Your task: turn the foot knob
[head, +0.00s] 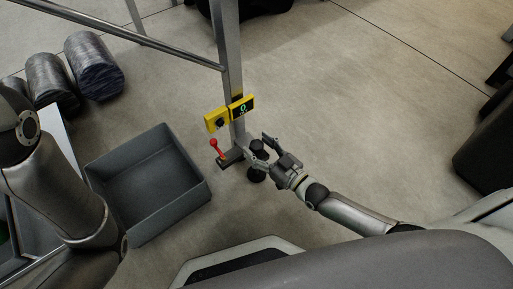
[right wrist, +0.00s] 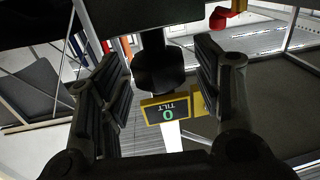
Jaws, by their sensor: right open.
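The foot knob (head: 257,147) is dark and round, near the bottom of the grey post (head: 231,66), with a dark round foot (head: 256,175) below it. In the right wrist view the black knob (right wrist: 158,70) lies between my two fingers. My right gripper (head: 259,149) is open, with one finger on each side of the knob; I cannot tell if either touches it. The fingers also show in the right wrist view (right wrist: 160,78). A small yellow-framed display (head: 242,108) on the post shows a green 0; in the right wrist view (right wrist: 166,110) it reads TILT, upside down. My left gripper is out of view.
A red-tipped lever (head: 214,146) stands just left of the post's foot. A yellow box with a black button (head: 217,120) sits beside the display. A grey open bin (head: 152,214) is to the left.

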